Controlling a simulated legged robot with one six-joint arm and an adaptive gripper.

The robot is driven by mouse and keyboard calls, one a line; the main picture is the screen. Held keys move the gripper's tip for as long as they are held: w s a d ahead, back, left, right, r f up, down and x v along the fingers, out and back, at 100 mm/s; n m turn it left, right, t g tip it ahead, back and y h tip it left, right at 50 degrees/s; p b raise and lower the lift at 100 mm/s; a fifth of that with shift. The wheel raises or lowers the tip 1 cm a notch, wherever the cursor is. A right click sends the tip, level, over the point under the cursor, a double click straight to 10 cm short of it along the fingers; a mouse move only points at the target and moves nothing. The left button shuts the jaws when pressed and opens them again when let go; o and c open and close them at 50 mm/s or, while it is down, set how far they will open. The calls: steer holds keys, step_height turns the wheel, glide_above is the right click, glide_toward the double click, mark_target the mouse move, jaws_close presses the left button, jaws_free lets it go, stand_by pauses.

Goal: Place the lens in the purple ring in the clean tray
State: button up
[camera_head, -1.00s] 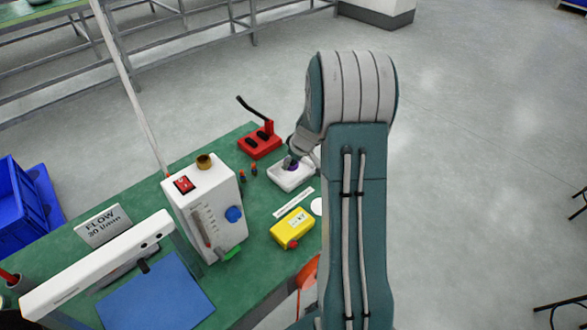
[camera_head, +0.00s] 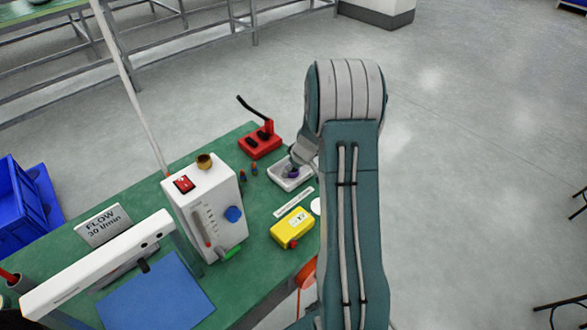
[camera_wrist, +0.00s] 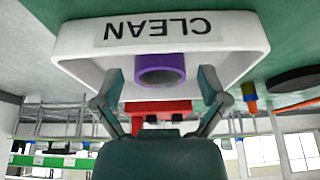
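The white clean tray (camera_head: 279,180) stands on the green bench; its label reads CLEAN upside down in the wrist view (camera_wrist: 235,40). My gripper (camera_wrist: 161,82) is open, one finger on each side of the ring with a visible gap to each. In the head view my gripper (camera_head: 295,164) reaches down over the tray, partly hiding it.
A red fixture (camera_head: 260,143) with a black lever stands behind the tray. A yellow box (camera_head: 293,228) is in front. A white flow unit (camera_head: 205,207) stands to the left.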

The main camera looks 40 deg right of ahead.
steer(key=a+v, duration=0.1)
steer(key=v, duration=1.1)
steer(key=s+a+r, duration=0.2)
steer(key=a+r, duration=0.6)
steer(key=s+a+r, duration=0.4)
steer(key=s+a, duration=0.4)
steer(key=s, duration=0.1)
steer(key=s+a+r+m+t, duration=0.1)
steer(key=s+a+r, duration=0.3)
steer(key=s+a, duration=0.4)
steer(key=s, duration=0.2)
steer(key=shift+s+a+r+m+h, duration=0.25)
steer(key=shift+r+m+h, duration=0.05)
